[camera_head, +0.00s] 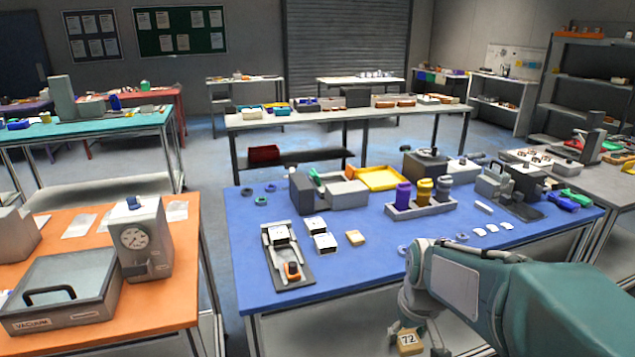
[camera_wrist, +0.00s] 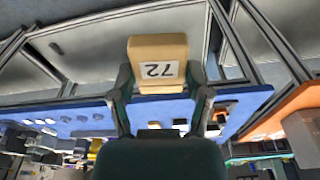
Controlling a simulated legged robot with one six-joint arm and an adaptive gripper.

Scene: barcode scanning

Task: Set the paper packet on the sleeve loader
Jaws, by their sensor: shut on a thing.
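My gripper (camera_head: 424,347) is shut on a tan paper packet (camera_head: 408,341) with a white label reading 72. It holds the packet low, in front of the blue table's front edge and apart from the tabletop. In the wrist view the packet (camera_wrist: 158,49) sits between the two fingers of my gripper (camera_wrist: 158,80), its label upside down. A grey fixture with a flat base (camera_head: 291,255) and an orange part lies at the table's front left; it may be the sleeve loader, but no name is readable. It is left of and beyond my gripper.
The blue table (camera_head: 370,262) has bare room at its front middle. Small white-topped blocks (camera_head: 325,242) and another tan block (camera_head: 355,237) lie right of the fixture. A grey holder (camera_head: 420,210) with coloured bottles stands farther back. An orange table (camera_head: 180,290) is at left.

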